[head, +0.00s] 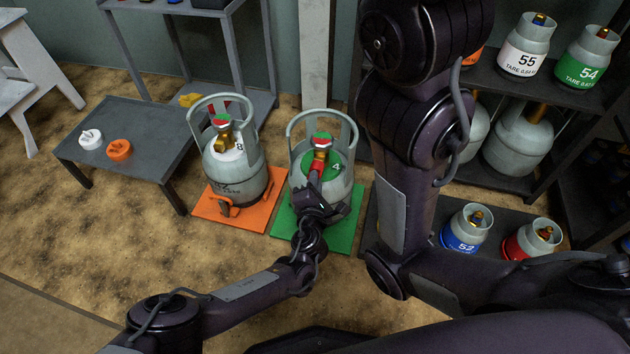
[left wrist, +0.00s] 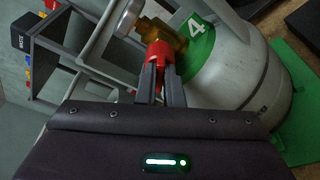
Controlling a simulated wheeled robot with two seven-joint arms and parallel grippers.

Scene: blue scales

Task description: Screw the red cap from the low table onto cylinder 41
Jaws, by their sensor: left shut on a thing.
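Cylinder 41 (head: 331,192) is a grey gas cylinder with a green label, standing upright on the green mat (head: 342,239); only the "4" of its number shows. It also shows in the left wrist view (left wrist: 236,75). My left gripper (head: 315,178) is shut on the red cap (left wrist: 160,56), at the side of the brass valve (left wrist: 162,35). The cap touches or nearly touches the valve outlet; I cannot tell whether it is threaded. The low table (head: 152,120) at left bears a white cap (head: 90,138) and an orange cap (head: 119,150). My right gripper is not in view.
Another cylinder (head: 243,175) with a white label stands on the orange mat (head: 213,205), close left of cylinder 41. A dark shelf (head: 535,180) with several cylinders stands at right. My other arm's links cross the space before it. Sandy floor is free at front left.

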